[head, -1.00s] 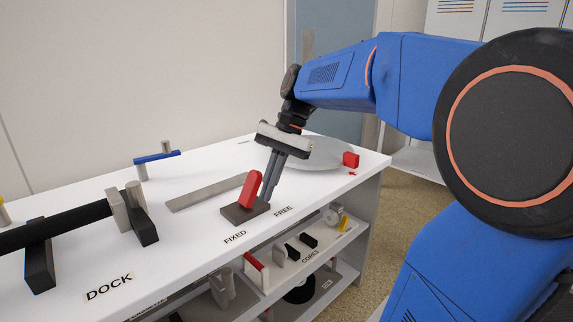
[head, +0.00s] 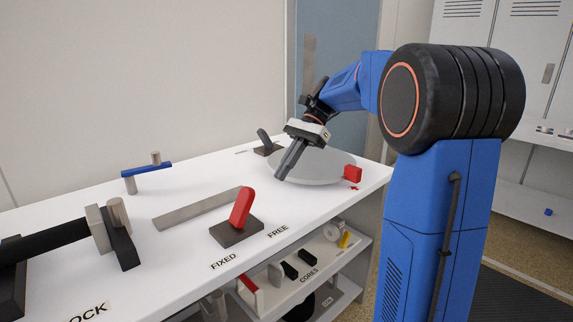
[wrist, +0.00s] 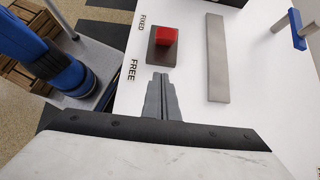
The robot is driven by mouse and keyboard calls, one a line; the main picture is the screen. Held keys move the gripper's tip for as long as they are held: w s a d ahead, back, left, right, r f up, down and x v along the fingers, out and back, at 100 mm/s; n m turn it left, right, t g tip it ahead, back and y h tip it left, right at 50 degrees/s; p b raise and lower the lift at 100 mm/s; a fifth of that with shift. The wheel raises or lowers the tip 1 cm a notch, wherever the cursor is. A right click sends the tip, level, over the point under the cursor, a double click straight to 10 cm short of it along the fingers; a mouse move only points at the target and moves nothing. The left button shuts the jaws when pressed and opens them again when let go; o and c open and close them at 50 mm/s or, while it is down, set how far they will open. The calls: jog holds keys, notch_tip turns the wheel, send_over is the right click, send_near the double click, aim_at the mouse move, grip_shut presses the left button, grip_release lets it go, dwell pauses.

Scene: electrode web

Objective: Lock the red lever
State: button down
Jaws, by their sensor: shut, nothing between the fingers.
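The red lever (head: 241,208) stands on a dark base plate (head: 228,237) on the white bench, between the FIXED label (head: 223,261) and the FREE label (head: 278,232). It leans slightly right in the head view; I cannot tell whether it is at an end position. The wrist view shows the lever (wrist: 167,36) from above, on its base (wrist: 154,58). My gripper (head: 281,176) is shut and empty, above the bench to the right of the lever and apart from it. In the wrist view its fingertips (wrist: 160,76) point towards the lever from the FREE side.
A grey flat bar (head: 197,209) lies behind the lever. A grey disc (head: 325,173) and a red block (head: 352,173) are at the right end. A blue-handled part (head: 148,170) and a black roller (head: 45,241) are at left. A CORES shelf (head: 315,270) lies below.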

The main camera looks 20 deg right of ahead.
aim_at(242, 207)
jog(key=x, duration=0.6)
jog(key=shift+a+f, duration=0.1)
jog(key=shift+s+a+r, duration=0.15)
jog(key=shift+a+r, duration=0.15)
jog(key=shift+a, duration=0.2)
jog(key=shift+s+a+r, duration=0.2)
jog(key=shift+a+r, duration=0.1)
jog(key=shift+a, duration=0.2)
jog(key=shift+s+a+r, duration=0.2)
jog(key=shift+a+r, duration=0.2)
jog(key=shift+a, duration=0.25)
jog(key=shift+a+r, duration=0.1)
